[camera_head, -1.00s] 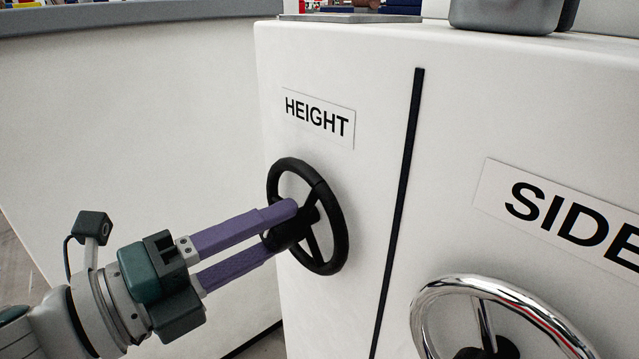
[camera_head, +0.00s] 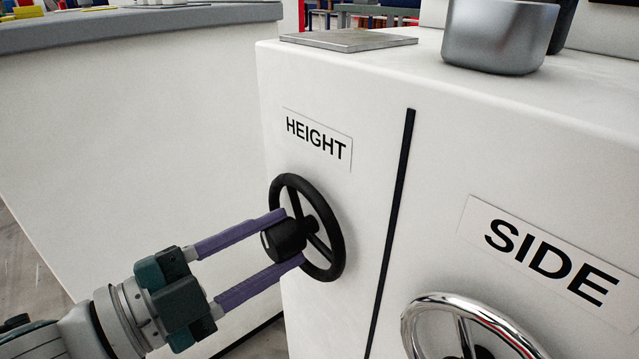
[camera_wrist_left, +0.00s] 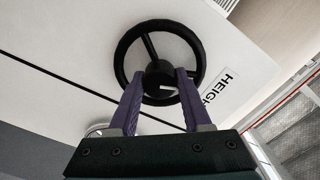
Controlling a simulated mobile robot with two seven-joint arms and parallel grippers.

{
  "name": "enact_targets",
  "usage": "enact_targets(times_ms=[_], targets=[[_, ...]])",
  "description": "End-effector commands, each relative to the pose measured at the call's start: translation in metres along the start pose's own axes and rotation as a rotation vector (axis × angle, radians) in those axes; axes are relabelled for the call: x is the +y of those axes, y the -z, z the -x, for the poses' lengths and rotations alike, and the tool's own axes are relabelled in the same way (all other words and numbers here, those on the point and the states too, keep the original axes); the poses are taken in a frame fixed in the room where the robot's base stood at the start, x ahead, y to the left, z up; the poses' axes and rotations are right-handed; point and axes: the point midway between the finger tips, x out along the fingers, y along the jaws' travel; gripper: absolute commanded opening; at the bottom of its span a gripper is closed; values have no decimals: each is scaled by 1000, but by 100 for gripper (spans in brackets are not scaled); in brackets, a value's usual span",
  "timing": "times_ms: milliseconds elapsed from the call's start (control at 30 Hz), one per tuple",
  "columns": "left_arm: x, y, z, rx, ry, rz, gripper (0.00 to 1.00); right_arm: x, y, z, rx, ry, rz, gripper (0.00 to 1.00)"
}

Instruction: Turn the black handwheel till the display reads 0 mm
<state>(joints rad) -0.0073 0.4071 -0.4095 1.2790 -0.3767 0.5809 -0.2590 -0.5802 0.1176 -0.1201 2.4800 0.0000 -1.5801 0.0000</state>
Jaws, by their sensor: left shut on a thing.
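The black handwheel (camera_head: 337,250) is mounted on the white cabinet front below the HEIGHT label (camera_head: 318,139). My left gripper (camera_head: 288,238) has its two purple fingers on either side of the wheel's black hub (camera_head: 284,239), shut on it. In the left wrist view the wheel (camera_wrist_left: 122,48) shows whole, with the hub (camera_wrist_left: 160,78) between the fingertips (camera_wrist_left: 160,80). No display is visible in either view. My right gripper is not in view.
A chrome handwheel (camera_head: 409,331) sits at the lower right, below the SIDE label (camera_head: 545,250). A dark vertical slot (camera_head: 391,230) runs between the two wheels. A grey metal pot (camera_head: 500,38) and a flat plate (camera_head: 348,40) are on the cabinet top.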

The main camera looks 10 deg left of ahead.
Motion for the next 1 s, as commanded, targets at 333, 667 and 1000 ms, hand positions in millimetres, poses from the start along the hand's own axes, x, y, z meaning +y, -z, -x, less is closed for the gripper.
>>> enact_targets(times_ms=[333, 667, 1000], targets=[[-1, 0, 0, 1, 0, 118, 0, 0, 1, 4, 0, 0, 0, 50], [0, 0, 0, 1, 1, 134, 0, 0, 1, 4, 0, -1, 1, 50], [0, 0, 0, 1, 1, 132, 68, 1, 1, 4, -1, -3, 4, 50]])
